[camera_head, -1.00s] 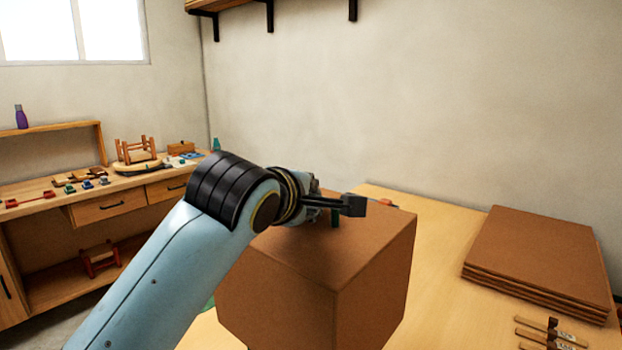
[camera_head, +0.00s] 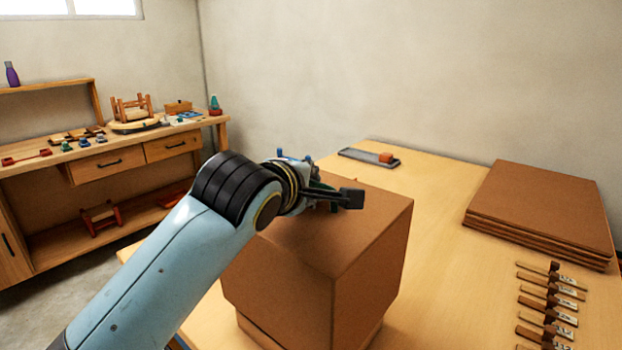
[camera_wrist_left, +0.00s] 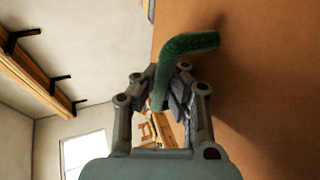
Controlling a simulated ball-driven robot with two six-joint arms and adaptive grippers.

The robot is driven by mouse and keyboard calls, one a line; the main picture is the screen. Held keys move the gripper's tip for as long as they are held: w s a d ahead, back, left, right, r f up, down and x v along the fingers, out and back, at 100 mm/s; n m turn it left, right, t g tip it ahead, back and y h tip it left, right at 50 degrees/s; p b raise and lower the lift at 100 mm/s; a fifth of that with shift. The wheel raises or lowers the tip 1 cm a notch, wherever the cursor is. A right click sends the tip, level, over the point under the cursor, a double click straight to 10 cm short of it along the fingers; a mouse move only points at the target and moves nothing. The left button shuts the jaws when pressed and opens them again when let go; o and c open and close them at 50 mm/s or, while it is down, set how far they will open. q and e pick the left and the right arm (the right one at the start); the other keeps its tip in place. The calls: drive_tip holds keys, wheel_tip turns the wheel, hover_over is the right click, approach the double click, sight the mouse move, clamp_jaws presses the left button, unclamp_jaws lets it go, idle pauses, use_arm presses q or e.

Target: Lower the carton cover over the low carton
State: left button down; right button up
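The carton cover (camera_head: 300,250) is a large brown box with a green handle on its top. In the head view my left gripper (camera_head: 335,199) is at the top of the cover. In the left wrist view the green handle (camera_wrist_left: 190,42) passes between the fingers of my left gripper (camera_wrist_left: 172,92), which are closed around it. The low carton (camera_head: 256,332) shows as a narrow brown strip below the cover's lower edge, slightly inset. The cover hides the rest of it. My right gripper is not in view.
A stack of brown sheets (camera_head: 540,208) lies at the right of the table (camera_head: 440,240). Several wooden-handled tools (camera_head: 548,305) lie in front of it. A grey tray (camera_head: 368,156) with an orange block is behind the cover. A workbench (camera_head: 110,160) stands at the left.

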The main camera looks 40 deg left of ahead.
use_arm(q)
wheel_tip(320, 180, down, 6)
drive_tip(key=b, duration=0.3)
drive_tip(key=shift+r+b, duration=0.1)
drive_tip(key=shift+b, duration=0.25)
drive_tip(key=shift+f+b, duration=0.65)
drive_tip(key=shift+f, duration=0.4)
drive_tip(key=shift+s, duration=0.3)
drive_tip(key=shift+f, duration=0.25)
drive_tip(key=c, duration=1.1)
unclamp_jaws()
drive_tip(key=shift+f, duration=0.1)
